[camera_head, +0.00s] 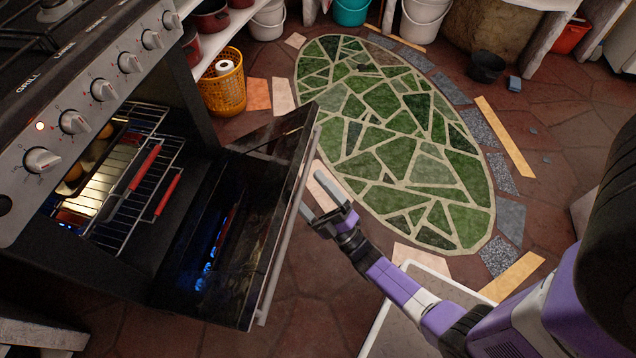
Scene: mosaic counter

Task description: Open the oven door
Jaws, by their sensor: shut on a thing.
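The oven door (215,240) is hinged down, partly open, and tilts outward from the oven at the left. A long metal handle (284,246) runs along its outer edge. My purple arm reaches in from the lower right. The oven cavity shows wire racks (125,190) with red-handled pieces and a lit tray with food at the left.
A control panel with several knobs (104,90) and a small red light sits above the oven opening. A yellow basket (222,85) stands beyond the door. The green mosaic floor (400,130) is open. A pale-edged panel (410,268) lies below my arm.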

